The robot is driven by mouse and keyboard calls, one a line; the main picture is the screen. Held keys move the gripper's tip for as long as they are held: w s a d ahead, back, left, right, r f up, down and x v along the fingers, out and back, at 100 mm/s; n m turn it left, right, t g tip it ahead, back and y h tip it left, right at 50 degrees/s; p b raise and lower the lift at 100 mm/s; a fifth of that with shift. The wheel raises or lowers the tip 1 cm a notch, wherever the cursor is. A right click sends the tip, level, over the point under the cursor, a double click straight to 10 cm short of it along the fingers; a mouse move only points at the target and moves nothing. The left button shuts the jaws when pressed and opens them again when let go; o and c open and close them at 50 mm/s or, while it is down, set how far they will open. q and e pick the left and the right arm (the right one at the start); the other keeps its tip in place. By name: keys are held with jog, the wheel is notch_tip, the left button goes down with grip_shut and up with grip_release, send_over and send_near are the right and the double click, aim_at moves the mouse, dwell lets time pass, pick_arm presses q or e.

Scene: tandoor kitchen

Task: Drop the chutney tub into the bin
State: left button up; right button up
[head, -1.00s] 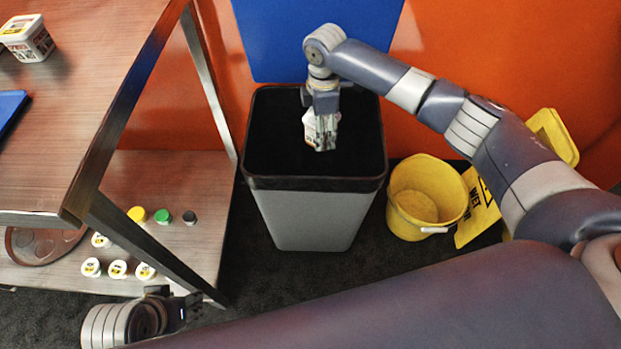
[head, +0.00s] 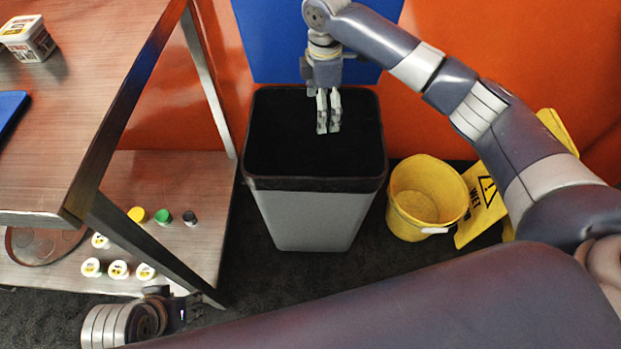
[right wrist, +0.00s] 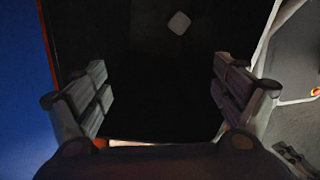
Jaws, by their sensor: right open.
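The bin (head: 312,215) is grey with a dark rim and a dark inside, and stands on the floor at the middle of the head view. My right gripper (head: 328,128) is above its mouth, pointing down, open and empty. In the right wrist view its two fingers (right wrist: 165,98) are wide apart over the dark bin opening. A small pale square shape (right wrist: 179,22), likely the chutney tub, shows inside the bin there; the head view does not show it. My left gripper (head: 192,308) is low at the left, by the shelf; its opening is unclear.
A table (head: 90,80) at left carries another white labelled tub (head: 30,42) and a blue item (head: 10,108). A lower shelf (head: 170,175) holds several small jars. A yellow bucket (head: 425,195) and a yellow wet-floor sign (head: 482,205) stand right of the bin.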

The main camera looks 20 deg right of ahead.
jog(key=shift+r, duration=2.3)
jog(key=shift+f, duration=0.1)
